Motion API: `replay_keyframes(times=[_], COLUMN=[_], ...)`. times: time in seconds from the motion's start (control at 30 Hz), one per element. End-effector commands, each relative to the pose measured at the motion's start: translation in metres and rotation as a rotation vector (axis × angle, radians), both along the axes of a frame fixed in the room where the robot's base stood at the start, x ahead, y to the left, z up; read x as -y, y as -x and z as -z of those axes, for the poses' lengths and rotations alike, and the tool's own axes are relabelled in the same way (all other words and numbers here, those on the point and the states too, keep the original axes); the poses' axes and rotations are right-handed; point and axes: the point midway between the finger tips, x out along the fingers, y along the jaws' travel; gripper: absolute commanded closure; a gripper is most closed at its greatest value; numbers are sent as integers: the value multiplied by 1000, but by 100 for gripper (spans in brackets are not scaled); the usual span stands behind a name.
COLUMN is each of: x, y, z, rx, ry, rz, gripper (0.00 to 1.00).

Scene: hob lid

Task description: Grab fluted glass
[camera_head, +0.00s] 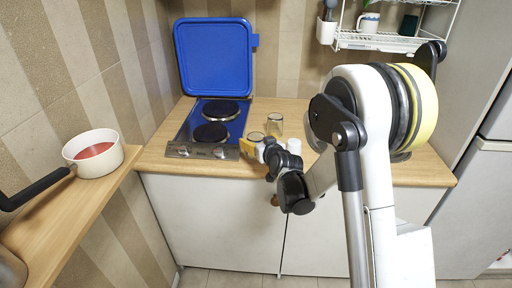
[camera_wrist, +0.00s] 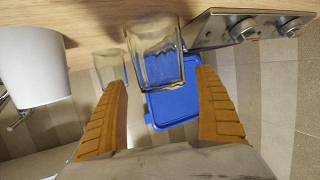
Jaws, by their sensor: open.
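The fluted glass (camera_wrist: 157,60) is clear with wavy ribbed walls. In the wrist view it stands just ahead of my gripper (camera_wrist: 162,80), roughly between the two orange fingertips. My gripper is open and empty. In the head view my gripper (camera_head: 249,148) is at the counter's front edge, beside the hob, and a glass (camera_head: 256,136) shows just behind it, its lower part hidden. A second clear glass (camera_wrist: 110,67) stands left of the fluted one in the wrist view and farther back in the head view (camera_head: 274,124).
A white cylindrical vessel (camera_wrist: 35,68) is close on the left in the wrist view; it also shows in the head view (camera_head: 294,146). The hob (camera_head: 202,130), with knobs and a raised blue lid (camera_head: 213,57), is left of the glasses. A saucepan (camera_head: 96,155) sits on the left shelf.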

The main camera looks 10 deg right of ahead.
Motion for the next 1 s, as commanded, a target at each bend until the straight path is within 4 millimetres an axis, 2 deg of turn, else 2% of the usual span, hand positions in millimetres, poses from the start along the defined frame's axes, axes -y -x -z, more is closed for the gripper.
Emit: replay_keyframes(times=[0.13, 0.37, 0.57, 0.6, 1.0], x=[-1, -2, -2, -2, -2], y=[-15, -17, -17, -17, -17], z=[6, 5, 5, 5, 3], rx=[0, 0, 0, 0, 0], ry=[0, 0, 0, 0, 0], rz=[0, 0, 0, 0, 0], gripper=[17, 17, 74, 78, 78])
